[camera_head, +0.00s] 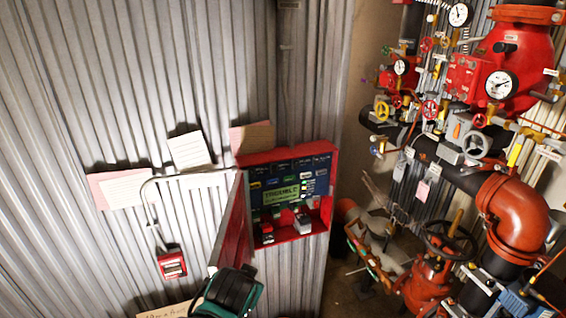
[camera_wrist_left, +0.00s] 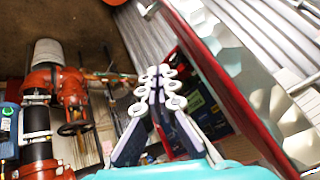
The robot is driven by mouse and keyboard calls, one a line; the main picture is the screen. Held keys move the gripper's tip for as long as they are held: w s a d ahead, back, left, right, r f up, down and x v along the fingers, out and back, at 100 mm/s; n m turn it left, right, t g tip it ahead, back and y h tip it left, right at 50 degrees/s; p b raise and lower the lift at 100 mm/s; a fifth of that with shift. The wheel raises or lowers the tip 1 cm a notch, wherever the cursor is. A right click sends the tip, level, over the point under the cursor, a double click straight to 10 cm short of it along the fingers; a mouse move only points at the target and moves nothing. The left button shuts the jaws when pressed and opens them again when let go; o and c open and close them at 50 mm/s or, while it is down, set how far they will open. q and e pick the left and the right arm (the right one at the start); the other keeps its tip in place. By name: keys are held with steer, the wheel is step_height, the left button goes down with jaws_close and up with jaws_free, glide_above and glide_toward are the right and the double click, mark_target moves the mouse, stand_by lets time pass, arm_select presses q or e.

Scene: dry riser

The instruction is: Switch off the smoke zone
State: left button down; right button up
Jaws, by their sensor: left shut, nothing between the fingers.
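A red alarm panel (camera_head: 327,208) hangs on the corrugated wall with its door (camera_head: 233,222) swung open to the left. Inside are a green display (camera_head: 282,194), dark blue label plates and, low down, small switch-like parts (camera_head: 302,222). Which one belongs to the smoke zone I cannot read. My left arm shows at the bottom of the head view, its fingers not clear there. In the left wrist view my left gripper (camera_wrist_left: 158,72) is shut and empty, in front of the open panel (camera_wrist_left: 197,95), with the door (camera_wrist_left: 225,75) to its right. My right gripper is out of view.
A small red call box (camera_head: 172,264) hangs on the wall left of the door, fed by a conduit. Paper notes (camera_head: 188,150) are fixed above. Red valves, gauges and pipes (camera_head: 508,210) crowd the right side. The open door stands close beside my left arm.

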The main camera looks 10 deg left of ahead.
mark_target(274, 171)
arm_select(q)
steer(key=w+d+r+m+t+y+p, duration=0.1)
steer(key=w+r+m+y, duration=0.1)
steer(key=w, duration=0.7)
steer(key=w+d+r+m+t+y+p, duration=0.1)
steer(key=w+r+m, duration=0.3)
steer(key=w, duration=0.6)
steer(key=w+d+r+m+t+y+p, duration=0.2)
steer(key=w+r, duration=0.2)
steer(key=w, duration=0.6)
steer(key=shift+w+r+m+t+y, duration=0.25)
steer(key=shift+r+m+t+y, duration=0.05)
steer(key=shift+r+m+y, duration=0.1)
steer(key=shift+f+p, duration=0.1)
steer(key=shift+p, duration=0.2)
steer(key=p+x, duration=0.2)
steer(key=x, duration=1.2)
